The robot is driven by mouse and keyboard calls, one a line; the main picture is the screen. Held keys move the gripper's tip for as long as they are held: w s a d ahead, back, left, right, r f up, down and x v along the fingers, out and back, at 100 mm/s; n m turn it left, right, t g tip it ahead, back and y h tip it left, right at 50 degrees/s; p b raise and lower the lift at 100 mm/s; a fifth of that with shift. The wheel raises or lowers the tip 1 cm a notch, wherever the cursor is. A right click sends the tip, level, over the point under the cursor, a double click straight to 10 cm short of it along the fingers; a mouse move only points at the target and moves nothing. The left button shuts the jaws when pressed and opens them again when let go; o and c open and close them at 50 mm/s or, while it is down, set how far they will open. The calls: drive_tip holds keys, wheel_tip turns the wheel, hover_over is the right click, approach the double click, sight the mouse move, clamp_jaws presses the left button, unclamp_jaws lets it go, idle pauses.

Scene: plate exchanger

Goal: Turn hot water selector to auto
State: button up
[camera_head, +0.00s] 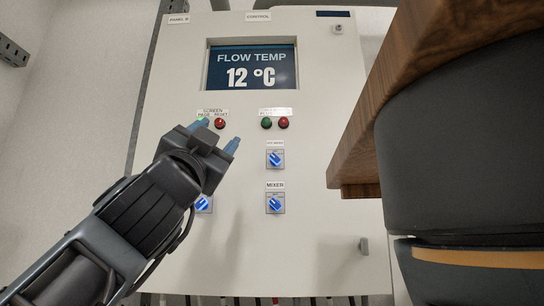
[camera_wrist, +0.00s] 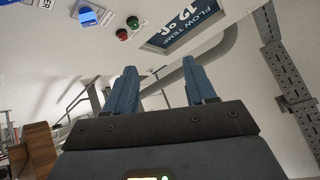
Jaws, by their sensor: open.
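In the head view, a blue selector knob (camera_head: 275,158) sits below the right pair of buttons, under a label too small to read surely. Another blue knob (camera_head: 275,204), labelled MIXER, is below it. A third blue knob (camera_head: 204,204) is partly covered by my arm, its label hidden. I cannot tell surely which is the hot water selector. My gripper (camera_head: 217,135) is open and empty, in front of the panel, left of the upper knob. The wrist view shows its two blue fingers (camera_wrist: 158,68) apart, with a blue knob (camera_wrist: 88,17) at upper left.
The white panel (camera_head: 330,225) carries a screen (camera_head: 252,68) reading FLOW TEMP 12 °C. A green (camera_head: 266,123) and a red button (camera_head: 284,123) are above the upper knob; another red button (camera_head: 220,123) is near my fingers.

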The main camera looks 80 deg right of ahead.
sight(274, 159)
drive_tip(key=shift+s+d+r+m+g+y+p, duration=0.15)
drive_tip(key=shift+s+d+m+y+p, duration=0.3)
drive_tip(key=shift+s+d+y, duration=1.45)
drive_tip(key=shift+s+d+r+m+g+h+p, duration=0.1)
drive_tip(key=shift+s+d+m+p, duration=0.4)
drive_tip(key=shift+d, duration=2.9)
drive_tip(key=shift+s+d+r+m+g+y+p, duration=0.15)
drive_tip(key=shift+s+d+y+p, duration=0.65)
drive_tip(key=shift+s+d, duration=1.4)
drive_tip(key=shift+w+d, duration=0.45)
drive_tip(key=shift+w, duration=0.05)
clamp_jaws()
